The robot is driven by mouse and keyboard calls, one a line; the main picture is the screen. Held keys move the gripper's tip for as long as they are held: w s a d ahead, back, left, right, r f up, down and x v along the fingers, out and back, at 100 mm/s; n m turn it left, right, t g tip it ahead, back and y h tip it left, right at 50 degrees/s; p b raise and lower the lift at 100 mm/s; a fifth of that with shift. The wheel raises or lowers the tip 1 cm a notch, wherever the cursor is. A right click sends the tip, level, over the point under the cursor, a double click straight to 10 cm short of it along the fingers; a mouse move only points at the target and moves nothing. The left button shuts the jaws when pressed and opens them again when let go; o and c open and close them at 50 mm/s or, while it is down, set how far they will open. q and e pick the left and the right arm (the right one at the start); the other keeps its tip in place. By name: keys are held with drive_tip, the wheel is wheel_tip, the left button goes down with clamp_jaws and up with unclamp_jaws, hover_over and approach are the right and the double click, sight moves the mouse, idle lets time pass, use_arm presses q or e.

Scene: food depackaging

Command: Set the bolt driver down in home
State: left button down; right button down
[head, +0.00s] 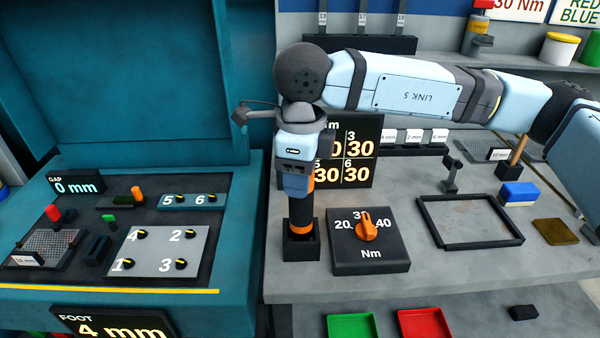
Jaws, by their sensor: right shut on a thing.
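The bolt driver (301,212) is upright, with a dark body and orange parts. My right gripper (298,184) points down and is shut on its upper part. The driver's lower end is inside the square black holder (302,253) near the table's front left, which looks like its home. The holder's walls hide the driver's tip, so I cannot tell whether it rests on the bottom. My left gripper is not in view.
The torque dial box (368,257) with an orange knob stands right of the holder. A number board (350,150) is behind. An empty black tray (470,244) lies further right. The teal machine (232,225) is on the left. Green (351,325) and red (424,324) trays sit below the front edge.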

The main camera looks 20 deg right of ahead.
drive_tip(key=shift+f, duration=0.25)
drive_tip(key=c, duration=0.5)
unclamp_jaws()
wheel_tip(320, 180, up, 14)
drive_tip(key=shift+s+d, duration=0.15)
drive_tip(key=shift+f, duration=0.1)
